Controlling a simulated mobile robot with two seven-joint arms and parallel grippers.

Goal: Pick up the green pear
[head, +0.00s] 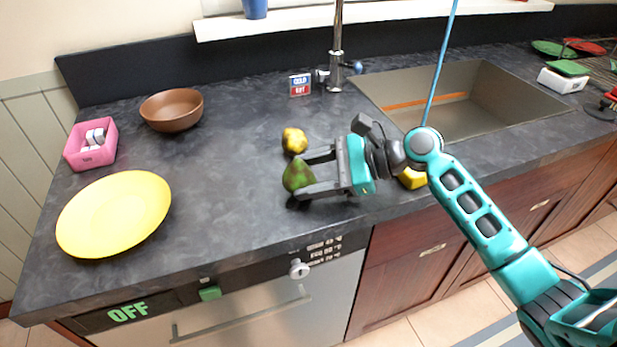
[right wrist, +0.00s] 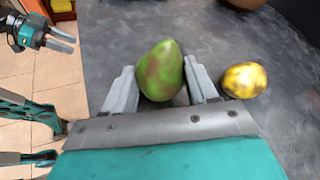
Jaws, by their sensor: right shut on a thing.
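The green pear (head: 297,178) has brown patches and is between the fingers of my right gripper (head: 301,177) near the counter's front edge. The right wrist view also shows the pear (right wrist: 161,72) between both fingers of the right gripper (right wrist: 161,84), which is shut on it. A small shadow shows under the gripper; whether the pear still touches the counter I cannot tell. My left gripper (right wrist: 50,35) shows at the upper left of the right wrist view, with its fingers apart and nothing between them. It is not in the head view.
A yellow fruit (head: 294,141) lies just behind the pear. A yellow plate (head: 113,213), pink box (head: 77,157) and brown bowl (head: 171,110) stand to the left. A yellow thing (head: 412,179) is partly hidden by my right arm. The sink (head: 500,90) is at right.

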